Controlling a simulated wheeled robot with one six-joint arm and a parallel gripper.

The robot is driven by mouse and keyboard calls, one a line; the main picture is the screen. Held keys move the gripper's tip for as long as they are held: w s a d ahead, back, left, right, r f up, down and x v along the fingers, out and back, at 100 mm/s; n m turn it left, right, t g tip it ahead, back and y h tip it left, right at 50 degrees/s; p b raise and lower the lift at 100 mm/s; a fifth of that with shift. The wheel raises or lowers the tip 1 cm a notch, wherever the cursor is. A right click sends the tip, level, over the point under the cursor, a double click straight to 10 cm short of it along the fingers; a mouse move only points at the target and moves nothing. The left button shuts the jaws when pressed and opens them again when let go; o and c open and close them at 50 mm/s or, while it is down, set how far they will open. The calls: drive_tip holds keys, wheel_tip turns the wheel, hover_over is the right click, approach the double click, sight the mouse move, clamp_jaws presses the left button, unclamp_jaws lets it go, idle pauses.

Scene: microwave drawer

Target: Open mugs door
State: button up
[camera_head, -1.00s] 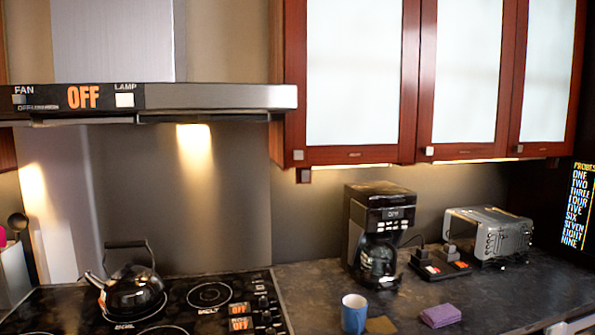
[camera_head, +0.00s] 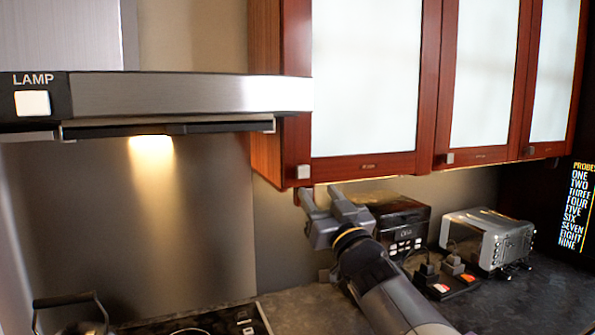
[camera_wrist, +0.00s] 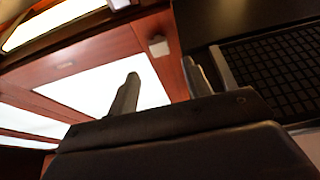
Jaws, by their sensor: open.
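The upper cabinet has red-brown framed doors with frosted panes. The left door (camera_head: 368,163) is shut, with a small square knob (camera_head: 303,171) at its lower left corner. The middle door (camera_head: 478,150) and the right door (camera_head: 556,146) are also shut. Small labels on the frames are too small to read, so I cannot tell which is the mugs door. My gripper (camera_head: 322,194) is open and empty, just below the left door's knob and apart from it. In the wrist view the knob (camera_wrist: 158,46) shows beyond and between the fingertips (camera_wrist: 160,80).
The range hood (camera_head: 190,95) juts out left of the cabinet. Below are a coffee maker (camera_head: 405,225), partly hidden by my arm, a toaster (camera_head: 487,238) and a kettle (camera_head: 75,315). In the wrist view the hood's underside grille (camera_wrist: 270,70) is at the right.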

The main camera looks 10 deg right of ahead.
sight(304, 172)
drive_tip(key=p+x, duration=0.2)
drive_tip(key=x, duration=0.6)
drive_tip(key=shift+w, duration=0.1)
drive_tip(key=shift+c, duration=0.4)
clamp_jaws()
